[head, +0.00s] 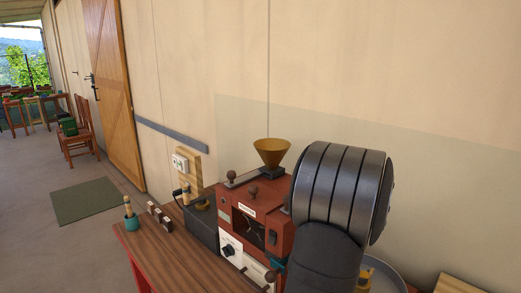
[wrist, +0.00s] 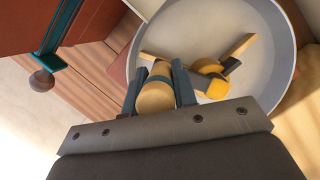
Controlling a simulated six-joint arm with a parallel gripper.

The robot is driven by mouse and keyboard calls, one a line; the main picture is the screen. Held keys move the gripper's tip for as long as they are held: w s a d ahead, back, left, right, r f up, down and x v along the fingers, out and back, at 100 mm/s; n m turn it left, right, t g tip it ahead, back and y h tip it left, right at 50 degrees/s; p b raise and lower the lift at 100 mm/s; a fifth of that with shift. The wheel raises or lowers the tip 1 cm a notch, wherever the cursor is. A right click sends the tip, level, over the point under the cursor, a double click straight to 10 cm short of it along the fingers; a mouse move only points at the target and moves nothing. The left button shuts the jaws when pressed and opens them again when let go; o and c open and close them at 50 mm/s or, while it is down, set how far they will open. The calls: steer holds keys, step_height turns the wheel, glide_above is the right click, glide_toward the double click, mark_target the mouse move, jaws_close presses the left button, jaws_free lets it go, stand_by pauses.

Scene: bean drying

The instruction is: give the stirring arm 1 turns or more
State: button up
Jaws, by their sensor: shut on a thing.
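The stirring arm (wrist: 218,88) shows in the wrist view, with a yellow hub and pale wooden bars, inside a round grey pan (wrist: 287,40). In the head view the pan (head: 398,277) is mostly hidden behind my arm, with a bit of yellow showing. My gripper's fingers are hidden there.
A red roasting machine (head: 262,190) with a brass funnel (head: 271,152) stands left of my arm on the wooden table (head: 160,250). A teal lever with a brown knob (wrist: 41,80) sticks out near my gripper.

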steer(key=o, duration=1)
steer(key=shift+r, duration=0.1)
steer(key=v, duration=0.6)
steer(key=shift+d+r, duration=0.1)
steer(key=shift+r, duration=0.3)
steer(key=x, duration=0.7)
steer(key=shift+s+f, duration=0.1)
steer(key=shift+s, duration=0.55)
steer(key=shift+w, duration=0.1)
